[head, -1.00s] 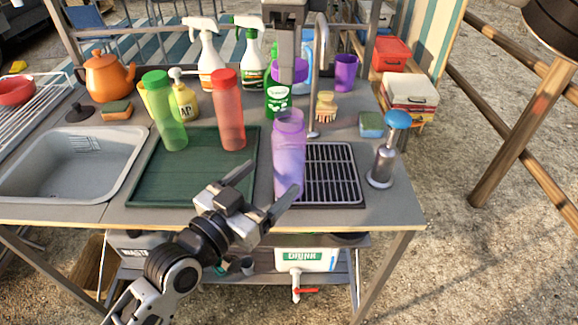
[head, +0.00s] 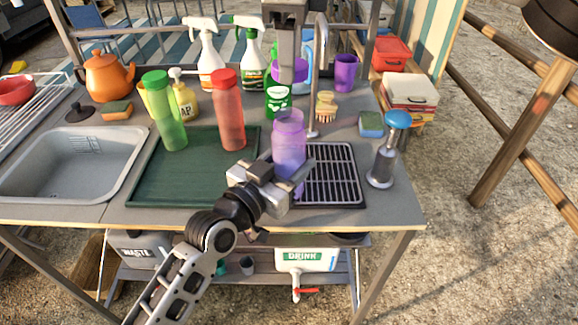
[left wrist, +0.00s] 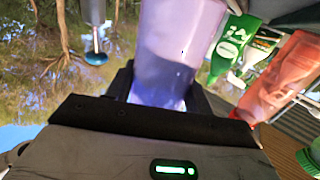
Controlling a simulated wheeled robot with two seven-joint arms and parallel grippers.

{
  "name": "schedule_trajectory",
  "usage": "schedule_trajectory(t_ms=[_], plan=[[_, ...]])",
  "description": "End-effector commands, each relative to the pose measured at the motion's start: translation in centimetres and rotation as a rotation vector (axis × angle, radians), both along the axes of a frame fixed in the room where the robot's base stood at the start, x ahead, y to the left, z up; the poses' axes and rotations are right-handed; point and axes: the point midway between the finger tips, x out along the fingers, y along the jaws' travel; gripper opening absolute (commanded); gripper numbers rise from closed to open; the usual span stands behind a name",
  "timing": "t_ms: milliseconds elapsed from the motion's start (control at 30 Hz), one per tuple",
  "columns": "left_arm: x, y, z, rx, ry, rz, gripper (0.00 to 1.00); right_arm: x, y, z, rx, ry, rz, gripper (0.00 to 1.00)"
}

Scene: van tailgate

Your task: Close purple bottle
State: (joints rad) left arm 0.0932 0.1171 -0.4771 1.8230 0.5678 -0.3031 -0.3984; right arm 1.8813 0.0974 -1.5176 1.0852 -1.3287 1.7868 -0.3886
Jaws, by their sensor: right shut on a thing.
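The translucent purple bottle (head: 289,140) stands upright and open-topped at the left edge of the black drain grid. My left gripper (head: 285,180) is low at the bottle, its open fingers on either side. In the left wrist view the bottle (left wrist: 178,45) rises between the two fingers (left wrist: 162,100); contact is hard to judge. My right gripper (head: 288,70) comes down from the top, above and behind the bottle. It is shut on a purple lid (head: 302,72), held apart from the bottle. The gripper hides the middle of the lid.
A red bottle (head: 228,112) and a green bottle (head: 165,112) stand on the dark green tray (head: 180,180) at left. A faucet (head: 318,80) rises behind. Spray bottles stand farther back.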

Motion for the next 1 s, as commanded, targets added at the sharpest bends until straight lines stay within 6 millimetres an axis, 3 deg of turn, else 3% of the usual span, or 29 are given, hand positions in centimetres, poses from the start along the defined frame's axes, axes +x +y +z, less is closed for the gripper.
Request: schedule_trajectory(t_ms=[33, 67, 233, 533, 1000], plan=[[0.0, 0.0, 0.0, 0.000, 0.000, 0.000, 0.20, 0.0, 0.0, 0.0, 0.000, 0.000, 0.000, 0.21], [0.0, 0.0, 0.0, 0.000, 0.000, 0.000, 0.11, 0.0, 0.0, 0.0, 0.000, 0.000, 0.000, 0.21], [0.0, 0.0, 0.0, 0.001, 0.001, 0.001, 0.11, 0.0, 0.0, -0.8, -0.002, 0.002, 0.000, 0.21], [0.0, 0.0, 0.0, 0.001, 0.000, 0.001, 0.11, 0.0, 0.1, -4.8, -0.003, -0.001, 0.000, 0.21], [0.0, 0.1, 0.0, 0.001, 0.000, 0.001, 0.11, 0.0, 0.2, -5.0, -0.004, -0.003, 0.000, 0.21]])
